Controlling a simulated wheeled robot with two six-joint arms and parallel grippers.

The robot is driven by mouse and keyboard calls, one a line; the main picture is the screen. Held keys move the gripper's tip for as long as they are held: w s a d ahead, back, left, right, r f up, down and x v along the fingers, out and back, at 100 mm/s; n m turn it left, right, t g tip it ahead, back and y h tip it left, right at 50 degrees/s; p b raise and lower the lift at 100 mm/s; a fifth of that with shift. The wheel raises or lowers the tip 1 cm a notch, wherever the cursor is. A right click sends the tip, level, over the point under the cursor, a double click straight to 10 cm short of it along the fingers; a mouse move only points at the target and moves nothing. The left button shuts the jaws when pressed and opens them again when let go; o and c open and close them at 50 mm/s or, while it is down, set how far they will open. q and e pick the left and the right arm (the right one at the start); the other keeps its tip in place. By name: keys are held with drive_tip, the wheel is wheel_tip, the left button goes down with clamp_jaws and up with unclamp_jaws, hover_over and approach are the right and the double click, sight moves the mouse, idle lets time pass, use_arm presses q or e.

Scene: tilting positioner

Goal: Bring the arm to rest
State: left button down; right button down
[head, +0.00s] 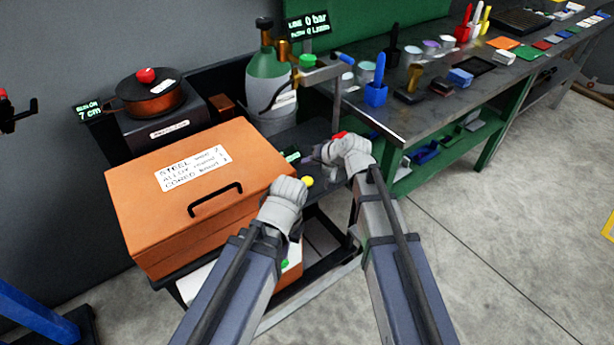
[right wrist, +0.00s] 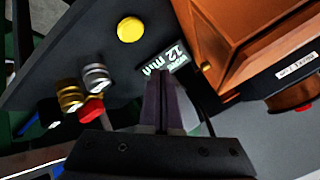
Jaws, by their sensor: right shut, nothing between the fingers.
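My right arm (head: 385,235) reaches forward over the black cart top beside the orange case. My right gripper (right wrist: 163,88) is shut and empty; in the right wrist view its dark fingers point at a small display reading 12 min (right wrist: 165,65). Whether they touch the surface I cannot tell. In the head view the right wrist (head: 350,155) hides most of these fingers. My left arm (head: 235,285) also reaches forward, its wrist (head: 285,195) in front of the orange case; its fingers are hidden.
The orange case (head: 150,220) lies close to the left wrist. A yellow button (right wrist: 131,29) and a red knob (right wrist: 92,109) sit near the right gripper. A gas cylinder (head: 268,85) stands behind. A workbench (head: 420,110) with tools is at right; the floor (head: 520,250) there is clear.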

drive_tip(key=shift+f, duration=0.1)
idle(0.3)
drive_tip(key=s+d+f+g+h, duration=0.3)
drive_tip(key=s+d, duration=0.5)
drive_tip(key=s, duration=0.2)
drive_tip(key=s+d+f+g+h, duration=0.3)
drive_tip(key=s+d, duration=0.5)
drive_tip(key=s, duration=0.2)
drive_tip(key=s+a+r+n+g+h+p, duration=0.1)
drive_tip(key=s+a+r+n+p, duration=0.3)
drive_tip(key=a, duration=0.6)
wheel_tip(320, 180, up, 2)
drive_tip(key=s+p, duration=0.1)
drive_tip(key=p, duration=0.1)
drive_tip(key=shift+s+a+r+p, duration=0.15)
drive_tip(key=shift+s+a+p, duration=0.15)
drive_tip(key=shift+s+p, duration=0.05)
drive_tip(key=shift+h, duration=0.3)
